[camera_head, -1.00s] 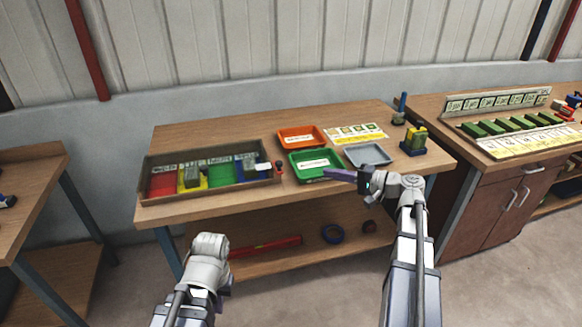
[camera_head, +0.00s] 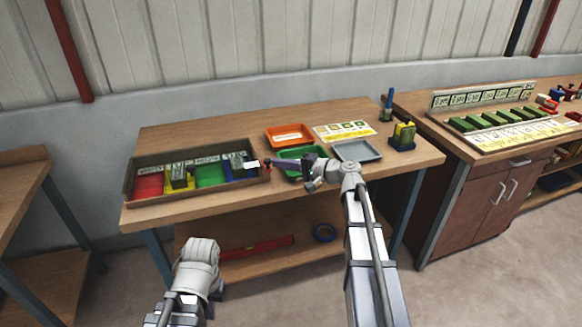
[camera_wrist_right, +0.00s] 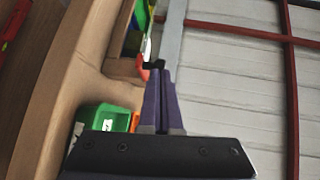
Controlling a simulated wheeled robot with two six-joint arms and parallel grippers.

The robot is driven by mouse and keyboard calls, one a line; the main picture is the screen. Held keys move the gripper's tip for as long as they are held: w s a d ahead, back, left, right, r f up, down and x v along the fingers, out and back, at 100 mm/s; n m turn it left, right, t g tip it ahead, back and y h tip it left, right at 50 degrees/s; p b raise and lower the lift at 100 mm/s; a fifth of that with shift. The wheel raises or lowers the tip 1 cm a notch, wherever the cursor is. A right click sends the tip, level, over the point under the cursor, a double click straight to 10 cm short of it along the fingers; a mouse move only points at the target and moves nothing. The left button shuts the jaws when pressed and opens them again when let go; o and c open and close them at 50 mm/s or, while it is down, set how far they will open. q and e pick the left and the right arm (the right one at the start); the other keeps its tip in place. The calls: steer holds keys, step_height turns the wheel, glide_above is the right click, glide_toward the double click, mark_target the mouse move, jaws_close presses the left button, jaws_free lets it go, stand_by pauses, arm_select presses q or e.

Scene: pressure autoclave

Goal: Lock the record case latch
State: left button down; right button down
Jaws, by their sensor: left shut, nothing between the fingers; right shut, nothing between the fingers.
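The record case (camera_head: 128,184) is a shallow wooden tray with red, yellow, green and blue compartments, on the left of the middle bench. A small red and black piece (camera_head: 267,164) at its right end looks like the latch. In the right wrist view this latch piece (camera_wrist_right: 152,66) shows orange-red and black by the case corner. My right gripper (camera_head: 276,162) is shut and empty, its purple fingertips (camera_wrist_right: 160,72) close to the latch; I cannot tell whether they touch. My left gripper (camera_head: 217,288) hangs low in front of the bench, mostly hidden by its wrist.
A green tray (camera_head: 290,153), partly behind my right gripper, an orange tray (camera_head: 272,137) and a grey tray (camera_head: 357,151) stand right of the case. A label card (camera_head: 345,131) lies behind them. The bench front edge (camera_head: 200,214) runs below. A red level (camera_head: 255,246) lies on the lower shelf.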

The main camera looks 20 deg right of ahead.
steer(key=shift+w+a, duration=0.2)
steer(key=shift+s+a, duration=0.1)
steer(key=shift+s+a+m+t+h, duration=0.1)
steer(key=shift+a+m+t+h, duration=0.1)
steer(key=shift+m+t+h, duration=0.2)
